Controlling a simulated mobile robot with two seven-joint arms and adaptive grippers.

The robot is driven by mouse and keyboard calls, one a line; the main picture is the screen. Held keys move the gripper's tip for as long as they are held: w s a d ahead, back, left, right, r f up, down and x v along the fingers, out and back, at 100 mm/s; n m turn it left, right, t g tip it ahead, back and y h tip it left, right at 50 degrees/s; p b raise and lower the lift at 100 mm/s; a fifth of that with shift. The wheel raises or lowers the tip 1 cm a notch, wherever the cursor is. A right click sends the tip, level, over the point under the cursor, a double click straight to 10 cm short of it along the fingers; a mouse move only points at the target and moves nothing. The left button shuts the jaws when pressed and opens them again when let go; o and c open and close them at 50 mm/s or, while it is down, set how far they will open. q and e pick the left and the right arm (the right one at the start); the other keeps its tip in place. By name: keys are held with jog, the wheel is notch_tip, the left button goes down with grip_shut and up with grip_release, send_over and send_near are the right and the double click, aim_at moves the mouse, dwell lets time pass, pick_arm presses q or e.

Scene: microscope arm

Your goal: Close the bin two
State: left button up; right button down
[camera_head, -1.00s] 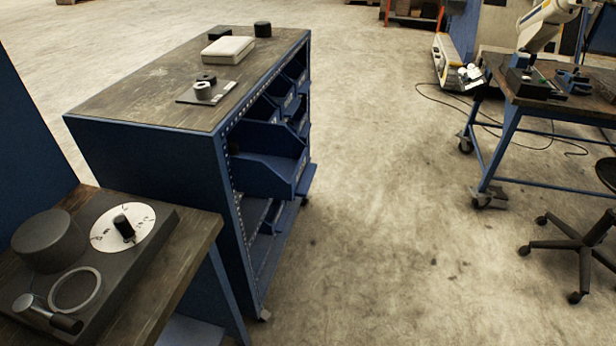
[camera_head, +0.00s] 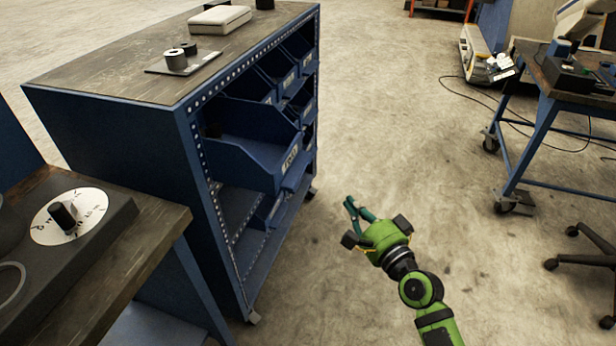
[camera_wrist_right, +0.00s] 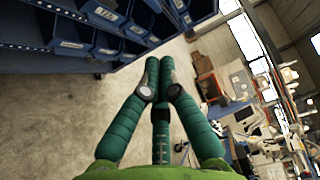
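A blue bin (camera_head: 245,160) sticks out of the front of the blue cabinet (camera_head: 150,150), well beyond the other bins. Its front carries a pale label that I cannot read surely, so I cannot tell its number. My right gripper (camera_head: 352,206) is in front of the cabinet, to the right of this bin and apart from it. Blue labelled bins (camera_wrist_right: 65,32) line the top left of that view. My left gripper is not in view.
Other blue bins (camera_head: 302,50) sit in the cabinet behind the protruding one. A workbench (camera_head: 150,235) with a dial stands at lower left. Another table (camera_head: 555,95) and a chair (camera_head: 595,265) are at right. The floor between is clear.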

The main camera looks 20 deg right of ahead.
send_near(306, 166)
jog(key=w+d, duration=0.2)
jog(key=w, duration=0.1)
jog(key=shift+w+a+f+p, duration=0.1)
jog(key=shift+w+a+p, duration=0.4)
jog(key=shift+w+a, duration=0.65)
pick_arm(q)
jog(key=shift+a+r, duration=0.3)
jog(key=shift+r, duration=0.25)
pick_arm(e)
jog(key=shift+a+f, duration=0.1)
jog(key=shift+a, duration=0.2)
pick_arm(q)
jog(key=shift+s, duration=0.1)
